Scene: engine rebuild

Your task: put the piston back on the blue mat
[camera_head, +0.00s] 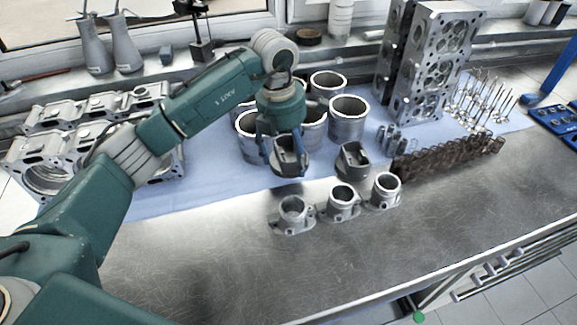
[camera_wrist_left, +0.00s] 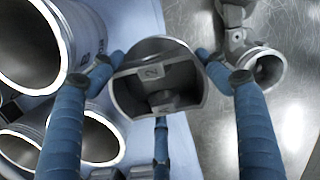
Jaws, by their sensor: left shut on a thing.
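My left gripper (camera_head: 287,150) is shut on a grey metal piston (camera_head: 292,160), near the front edge of the blue mat (camera_head: 205,178). In the left wrist view the blue fingers are around the piston (camera_wrist_left: 157,82), whose hollow side faces the camera. I cannot tell whether the piston touches the mat or hangs just above it. A second piston (camera_head: 352,161) stands on the mat to the right of the held one. My right gripper is not in view.
Several cylinder liners (camera_head: 347,119) stand close behind the gripper. Flanged metal pipes (camera_head: 292,213) stand on the bare steel bench in front. Dark springs (camera_head: 447,158) and a cylinder head (camera_head: 435,62) are at right. The mat is free left of the gripper.

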